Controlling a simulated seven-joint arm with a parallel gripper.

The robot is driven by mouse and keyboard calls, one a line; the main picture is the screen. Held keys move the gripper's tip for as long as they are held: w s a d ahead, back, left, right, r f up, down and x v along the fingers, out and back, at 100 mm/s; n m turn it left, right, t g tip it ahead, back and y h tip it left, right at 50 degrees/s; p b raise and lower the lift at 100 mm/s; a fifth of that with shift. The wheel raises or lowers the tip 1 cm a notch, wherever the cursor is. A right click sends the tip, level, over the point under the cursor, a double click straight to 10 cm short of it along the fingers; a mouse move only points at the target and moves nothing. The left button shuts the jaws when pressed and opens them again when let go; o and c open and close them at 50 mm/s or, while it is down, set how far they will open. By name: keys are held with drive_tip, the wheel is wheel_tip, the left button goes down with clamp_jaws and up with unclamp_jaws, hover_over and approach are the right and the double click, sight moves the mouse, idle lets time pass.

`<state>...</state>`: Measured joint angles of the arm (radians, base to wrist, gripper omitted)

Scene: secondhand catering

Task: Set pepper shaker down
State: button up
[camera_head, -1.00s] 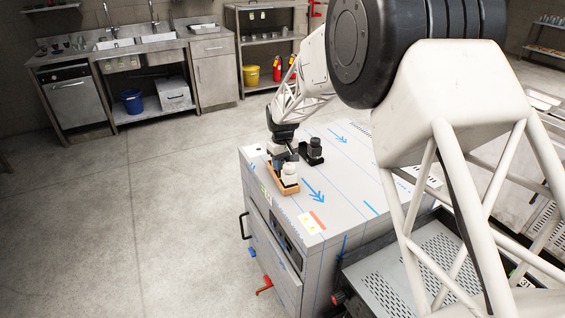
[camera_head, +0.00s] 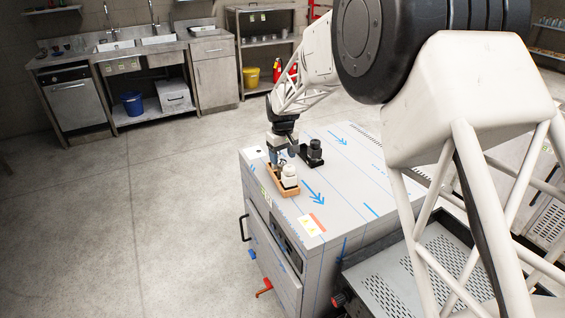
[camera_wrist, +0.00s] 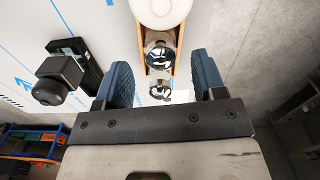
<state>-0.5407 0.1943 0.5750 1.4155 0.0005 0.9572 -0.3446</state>
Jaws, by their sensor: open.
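A narrow wooden tray (camera_head: 283,190) sits near the left edge of the steel cabinet top. A white, round-topped container (camera_head: 289,174) stands in its near end and also shows at the top of the wrist view (camera_wrist: 160,8). Behind it in the wrist view is a shiny metal-topped shaker (camera_wrist: 160,56), with a smaller shiny top (camera_wrist: 160,92) closer to my gripper. I cannot tell which is the pepper shaker. My gripper (camera_wrist: 164,84) is open above the tray's far end, its blue fingers apart on either side of the smaller top. Its lower part is hidden.
A black knobbed object (camera_wrist: 60,78) stands at a dark holder (camera_wrist: 84,62), beside the tray; both are close to my gripper. The cabinet top (camera_head: 345,195) is clear toward the front and right. Its left edge drops to the floor.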

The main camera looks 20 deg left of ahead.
wheel_tip(320, 180, up, 8)
idle(0.5)
drive_tip(key=shift+r, duration=0.15)
idle(0.6)
drive_tip(key=s+d+r+m, duration=0.2)
drive_tip(key=s+d+r, duration=0.35)
drive_tip(key=d, duration=0.45)
drive_tip(key=s+d+r+m+t, duration=0.1)
drive_tip(key=s+d+r, duration=0.3)
drive_tip(key=s+d, duration=0.45)
drive_tip(key=s+d+r+m, duration=0.2)
drive_tip(key=s+d+r, duration=0.2)
drive_tip(key=d, duration=0.7)
drive_tip(key=s+d+f+m, duration=0.1)
drive_tip(key=s+d, duration=0.4)
drive_tip(key=s, duration=0.4)
drive_tip(key=s+d+f+m+t, duration=0.1)
drive_tip(key=s+d+f+m, duration=0.1)
drive_tip(key=s+d, duration=0.3)
drive_tip(key=s+d+f+m, duration=0.1)
drive_tip(key=s+d, duration=0.5)
drive_tip(key=s, duration=0.7)
drive_tip(key=shift+s+f+m+t, duration=0.2)
drive_tip(key=shift+f+m+t, duration=0.1)
drive_tip(key=shift+m, duration=0.4)
